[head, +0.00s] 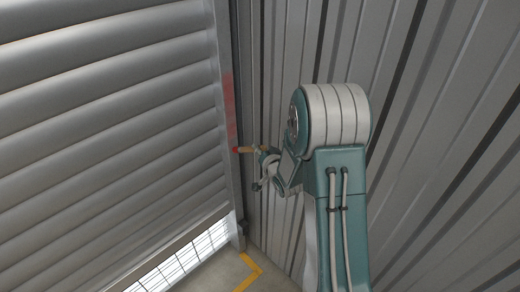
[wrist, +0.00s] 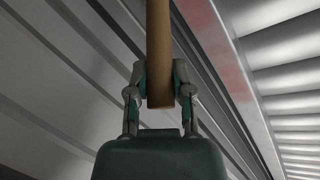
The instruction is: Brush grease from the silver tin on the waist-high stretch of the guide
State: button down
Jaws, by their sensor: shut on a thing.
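My gripper (head: 264,152) is shut on the wooden handle of a brush (head: 248,150). The brush lies nearly level, and its red-coloured tip points left at the guide (head: 230,125). The tip looks very close to the guide's face; I cannot tell if they touch. A faint red smear of grease (head: 229,105) runs along the guide just above the tip. In the wrist view the handle (wrist: 159,45) stands between both fingers (wrist: 160,85), its bristle end out of frame. The guide (wrist: 238,75) with a pale red patch runs to its right. The silver tin is not in view.
A ribbed roller shutter (head: 110,110) fills the left, raised a little above a gap with a mesh (head: 190,255) behind it. A corrugated wall (head: 440,150) stands close on the right. Yellow tape (head: 252,272) marks the floor below.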

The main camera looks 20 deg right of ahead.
notch_tip(320, 180, up, 32)
jog(key=shift+r, duration=0.2)
dwell(4.1)
jog(key=shift+s, duration=0.1)
jog(key=shift+s+d, duration=0.35)
jog(key=shift+s, duration=0.55)
jog(key=shift+s+d, duration=0.4)
jog(key=shift+s, duration=0.45)
jog(key=shift+s+d, duration=0.35)
jog(key=shift+s, duration=0.65)
jog(key=shift+s+d, duration=0.3)
jog(key=shift+s, duration=0.35)
jog(key=shift+s+d, duration=0.3)
jog(key=shift+s, duration=0.35)
